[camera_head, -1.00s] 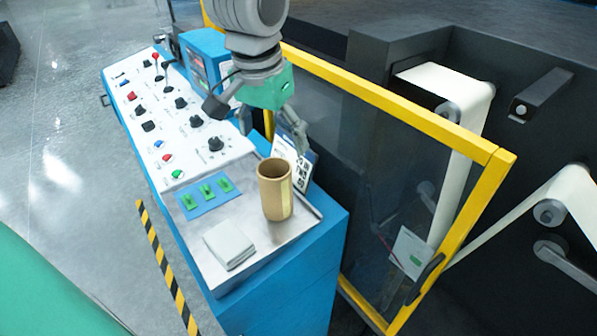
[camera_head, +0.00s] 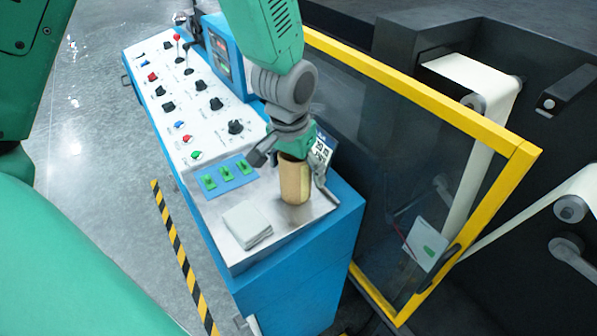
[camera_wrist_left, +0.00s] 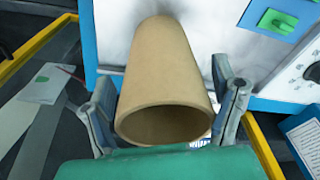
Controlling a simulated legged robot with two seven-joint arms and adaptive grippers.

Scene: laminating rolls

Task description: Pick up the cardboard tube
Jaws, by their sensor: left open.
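The cardboard tube (camera_head: 295,183) is a brown, hollow cylinder standing upright on the sloped metal end of the control console. My left gripper (camera_head: 294,176) is over it, coming down from above, and hides its top. In the left wrist view, the tube (camera_wrist_left: 165,80) lies between the two open fingers of the left gripper (camera_wrist_left: 163,100), its open rim towards the palm. There, the fingers look spread on either side of the tube; whether either one touches it I cannot tell. My right gripper is not in view.
A grey folded cloth or pad (camera_head: 247,224) lies on the console (camera_head: 222,262) near the tube. A blue plate with green switches (camera_head: 228,178) is beside it. A yellow-framed guard door (camera_head: 440,118) stands close on the right, with rollers behind it.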

